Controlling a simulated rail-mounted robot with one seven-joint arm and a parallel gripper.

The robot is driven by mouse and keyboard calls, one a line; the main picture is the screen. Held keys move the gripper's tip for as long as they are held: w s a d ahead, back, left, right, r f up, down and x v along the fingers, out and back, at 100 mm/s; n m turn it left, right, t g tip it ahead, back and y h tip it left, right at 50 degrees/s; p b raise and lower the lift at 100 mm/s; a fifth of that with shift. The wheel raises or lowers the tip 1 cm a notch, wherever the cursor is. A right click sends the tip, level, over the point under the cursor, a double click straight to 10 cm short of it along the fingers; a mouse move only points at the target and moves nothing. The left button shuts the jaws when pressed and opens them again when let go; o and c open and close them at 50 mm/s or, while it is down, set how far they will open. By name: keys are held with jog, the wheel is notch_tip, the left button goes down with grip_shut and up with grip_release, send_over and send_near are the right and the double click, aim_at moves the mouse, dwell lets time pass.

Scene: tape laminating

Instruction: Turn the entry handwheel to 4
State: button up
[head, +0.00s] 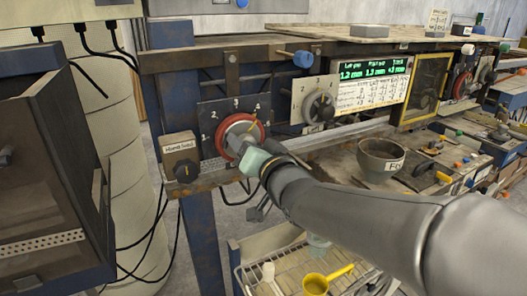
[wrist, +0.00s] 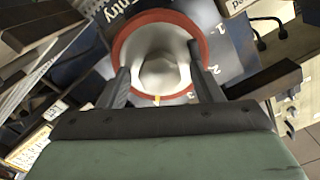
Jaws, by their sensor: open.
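The entry handwheel (head: 255,128) has a red rim and a pale metal hub, on a dark plate with white numbers. In the wrist view the handwheel (wrist: 160,14) is face-on, with part of the word "Entry" above it. My gripper (head: 241,150) is at the wheel's front. In the wrist view my gripper (wrist: 161,68) is open, one finger on each side of the hub; I cannot tell whether they touch it. A small yellow mark (wrist: 157,99) shows at the rim's lower edge, a little left of the 3. The 1 and 2 also show; the 4 is not readable there.
A small knob box (head: 181,157) is at the left. A bowl (head: 381,158) stands on the bench, beyond my arm. A wire rack with a yellow scoop (head: 315,284) is below.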

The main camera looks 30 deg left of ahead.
jog(key=v, duration=1.7)
jog(key=shift+d+b, duration=0.2)
jog(key=shift+b, duration=0.2)
jog(key=w+d+f+m+h, duration=0.2)
jog(key=w+d+f+h, duration=0.2)
jog(key=d+f+h, duration=0.5)
jog(key=w+d+f+m+h, duration=0.35)
jog(key=d+f, duration=0.25)
jog(key=d, duration=0.6)
jog(key=s+d+f+g+h, duration=0.2)
jog(key=s+d+f+g, duration=0.7)
jog(key=s, duration=0.5)
jog(key=shift+d+f+h, duration=0.3)
jog(key=shift+d+h, duration=0.05)
jog(key=shift+d, duration=0.45)
